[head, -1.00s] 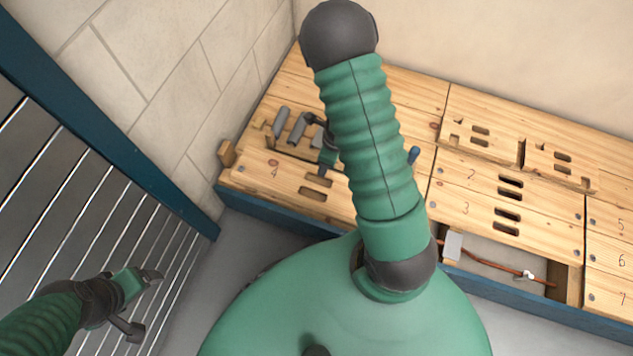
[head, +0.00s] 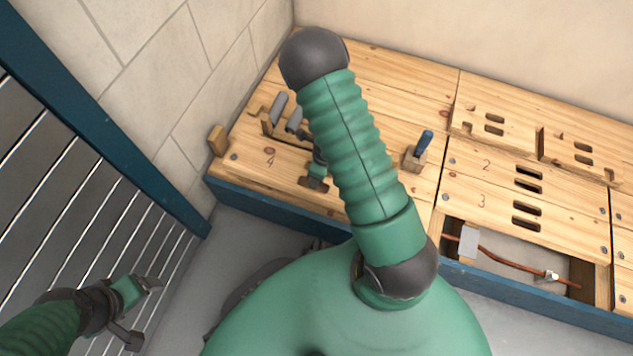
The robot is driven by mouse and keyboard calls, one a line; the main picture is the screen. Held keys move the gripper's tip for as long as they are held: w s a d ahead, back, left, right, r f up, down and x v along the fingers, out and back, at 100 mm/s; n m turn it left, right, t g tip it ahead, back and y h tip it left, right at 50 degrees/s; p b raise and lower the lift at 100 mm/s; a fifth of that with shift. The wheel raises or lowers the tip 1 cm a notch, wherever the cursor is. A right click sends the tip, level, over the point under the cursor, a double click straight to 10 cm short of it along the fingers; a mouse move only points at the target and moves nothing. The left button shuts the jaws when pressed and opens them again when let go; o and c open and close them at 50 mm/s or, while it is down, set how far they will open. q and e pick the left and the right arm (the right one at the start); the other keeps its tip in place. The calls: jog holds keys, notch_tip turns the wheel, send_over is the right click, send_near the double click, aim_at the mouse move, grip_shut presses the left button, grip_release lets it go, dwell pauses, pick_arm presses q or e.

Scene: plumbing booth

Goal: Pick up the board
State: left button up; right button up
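Board 4 (head: 258,170) is a light wooden floor board at the front left of the platform, lying flat with screws at its corner. My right gripper (head: 314,183) is low over board 4, where its hand slots were seen before; the slots are now hidden. My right arm's green ribbed link covers part of the gripper and the board's right side. I cannot tell whether its fingers are open, shut or in a slot. My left gripper (head: 143,306) hangs at the lower left, away from the boards, its fingers apart and empty.
Grey tools stand in a wooden holder (head: 270,128) behind board 4. A blue-handled tool (head: 424,145) stands in a wooden block to the right. Board 3 (head: 480,203) borders an open bay with a copper pipe (head: 510,263). A slatted metal wall (head: 70,210) is at left.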

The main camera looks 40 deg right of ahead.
jog(key=shift+d+r, duration=0.1)
grip_shut()
dwell(1.3)
